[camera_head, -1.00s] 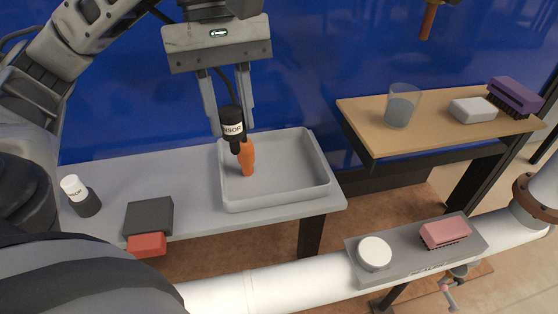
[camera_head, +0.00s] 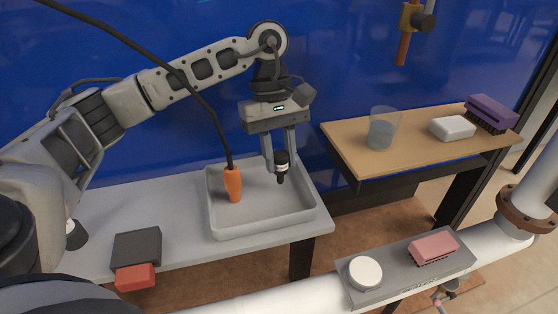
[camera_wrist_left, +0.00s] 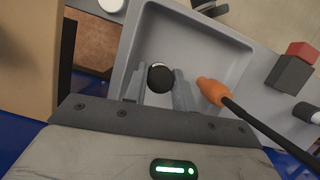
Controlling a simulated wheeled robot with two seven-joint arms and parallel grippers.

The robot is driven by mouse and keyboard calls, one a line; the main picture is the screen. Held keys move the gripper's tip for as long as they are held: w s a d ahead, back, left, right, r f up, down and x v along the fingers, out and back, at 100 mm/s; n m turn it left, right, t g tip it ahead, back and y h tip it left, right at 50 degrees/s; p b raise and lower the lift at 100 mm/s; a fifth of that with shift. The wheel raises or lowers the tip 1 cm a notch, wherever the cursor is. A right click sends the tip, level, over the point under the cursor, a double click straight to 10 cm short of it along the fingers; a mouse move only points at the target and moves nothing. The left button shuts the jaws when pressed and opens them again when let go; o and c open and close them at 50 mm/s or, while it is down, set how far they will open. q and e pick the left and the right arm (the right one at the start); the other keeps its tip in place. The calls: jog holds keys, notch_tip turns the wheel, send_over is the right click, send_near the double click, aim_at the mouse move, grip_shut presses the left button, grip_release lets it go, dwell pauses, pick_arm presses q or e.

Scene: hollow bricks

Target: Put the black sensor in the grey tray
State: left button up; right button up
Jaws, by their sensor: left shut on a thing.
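My left gripper (camera_head: 279,160) is shut on the black sensor (camera_head: 282,162), a small dark cylinder with a white label band. It holds the sensor upright over the right back part of the grey tray (camera_head: 262,229). In the left wrist view the sensor's round dark top (camera_wrist_left: 160,78) sits between the two fingers (camera_wrist_left: 158,90), with the tray (camera_wrist_left: 236,42) floor beyond it. Whether the sensor's lower end touches the tray floor cannot be told. My right gripper is not in view.
An orange plug (camera_head: 233,184) on a black cable hangs over the tray's left part, beside the sensor. A dark grey block (camera_head: 138,246) and red block (camera_head: 135,277) lie left. A wooden shelf (camera_head: 345,140) at right bears a glass (camera_head: 383,128), a white block and a purple brush.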

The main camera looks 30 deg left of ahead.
pick_arm(q)
notch_tip(320, 180, down, 2)
jog(key=shift+s, duration=0.1)
jog(key=o, duration=0.6)
jog(key=shift+f, duration=0.15)
jog(key=shift+c, duration=0.2)
jog(key=o, duration=0.4)
